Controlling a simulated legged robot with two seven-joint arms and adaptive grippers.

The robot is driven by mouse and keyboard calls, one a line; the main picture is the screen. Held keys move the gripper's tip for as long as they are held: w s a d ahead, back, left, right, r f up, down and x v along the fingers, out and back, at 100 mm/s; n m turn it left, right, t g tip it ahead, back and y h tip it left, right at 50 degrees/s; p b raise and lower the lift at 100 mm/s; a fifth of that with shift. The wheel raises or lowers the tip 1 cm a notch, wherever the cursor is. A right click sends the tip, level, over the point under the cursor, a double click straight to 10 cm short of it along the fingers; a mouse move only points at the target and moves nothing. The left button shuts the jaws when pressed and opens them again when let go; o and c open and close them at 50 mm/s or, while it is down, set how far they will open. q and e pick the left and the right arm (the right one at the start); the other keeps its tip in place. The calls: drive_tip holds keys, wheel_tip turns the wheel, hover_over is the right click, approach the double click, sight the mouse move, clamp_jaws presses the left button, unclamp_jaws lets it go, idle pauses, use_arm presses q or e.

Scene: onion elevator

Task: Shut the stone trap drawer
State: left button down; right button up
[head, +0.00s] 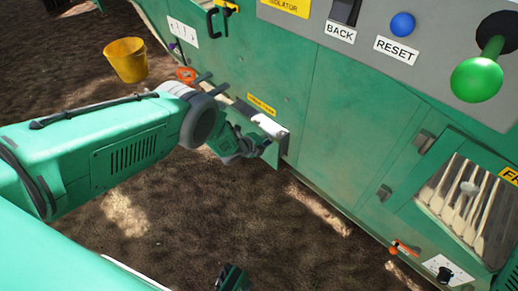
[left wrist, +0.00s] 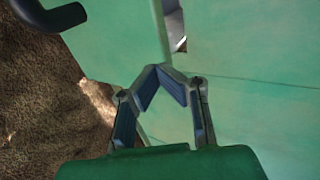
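The stone trap drawer (head: 269,159) is a green panel low on the green machine, below a small yellow label (head: 262,104). It stands out from the machine, with a pale inside edge showing behind it. In the left wrist view its green front (left wrist: 115,40) fills the upper left, with a gap at its right edge. My left gripper (head: 254,147) is at the outer side of the drawer front. In the left wrist view its fingertips (left wrist: 160,68) come together with nothing between them; contact with the panel is unclear. Part of my right gripper (head: 232,278) shows at the bottom edge; its fingers cannot be made out.
A yellow bucket (head: 126,60) stands on the brown ground at the upper left. A black handle (head: 213,20) and an orange knob (head: 186,75) stick out near my left wrist. A control panel with a blue button (head: 402,24) and green-knobbed lever (head: 477,80) is at upper right.

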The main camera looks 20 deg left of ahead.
use_arm(q)
drive_tip(key=shift+w+d+f, duration=0.1)
drive_tip(key=shift+w+f, duration=0.05)
drive_tip(key=shift+w, duration=0.9)
drive_tip(key=shift+d, duration=0.15)
